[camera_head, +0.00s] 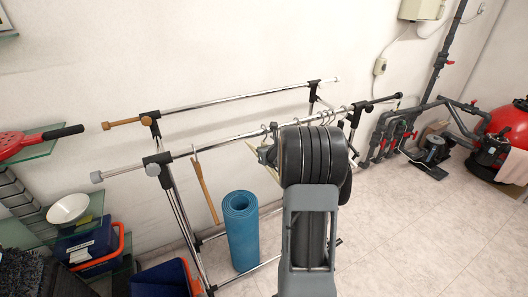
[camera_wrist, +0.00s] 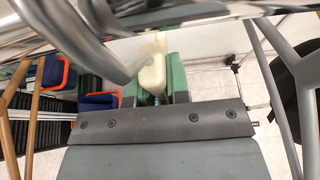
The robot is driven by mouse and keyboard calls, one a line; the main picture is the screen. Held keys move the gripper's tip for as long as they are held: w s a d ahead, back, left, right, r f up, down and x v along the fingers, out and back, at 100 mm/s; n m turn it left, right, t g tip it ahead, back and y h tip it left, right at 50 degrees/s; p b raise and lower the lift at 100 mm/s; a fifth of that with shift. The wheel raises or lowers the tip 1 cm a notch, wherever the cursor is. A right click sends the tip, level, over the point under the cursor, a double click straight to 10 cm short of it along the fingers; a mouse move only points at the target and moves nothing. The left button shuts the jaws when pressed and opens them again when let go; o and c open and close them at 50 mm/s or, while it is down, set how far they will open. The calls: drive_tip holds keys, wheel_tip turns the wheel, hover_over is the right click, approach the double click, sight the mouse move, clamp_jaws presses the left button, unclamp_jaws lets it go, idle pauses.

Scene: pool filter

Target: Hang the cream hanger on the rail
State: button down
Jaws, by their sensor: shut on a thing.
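In the wrist view my gripper (camera_wrist: 155,82) is shut, its green-padded fingers on either side of the cream hanger (camera_wrist: 152,68). Only a short cream part of that hanger shows there. A blurred, thick grey metal curve crosses close in front of it; I cannot tell whether this is its hook. The chrome rail (camera_wrist: 210,22) runs across the top of the wrist view. A pale edge beside the arm may be the cream hanger. Whether its hook touches the rail is hidden.
A wooden hanger (camera_head: 204,187) hangs on the front rail, left of my arm. Several metal hooks (camera_head: 328,117) sit on the rail near my arm. A second rail (camera_head: 235,98) runs behind. A rolled blue mat (camera_head: 241,230) stands below. Open floor lies right.

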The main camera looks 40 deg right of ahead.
drive_tip(key=shift+s+f+b, duration=0.15)
drive_tip(key=shift+f+b, duration=0.15)
drive_tip(key=shift+b, duration=0.3)
drive_tip(key=c, duration=1)
unclamp_jaws()
drive_tip(key=shift+s, duration=0.1)
drive_tip(key=v, duration=1.3)
drive_tip(key=shift+s+a+r, duration=0.1)
drive_tip(key=shift+s+r, duration=0.05)
drive_tip(key=shift+s, duration=0.15)
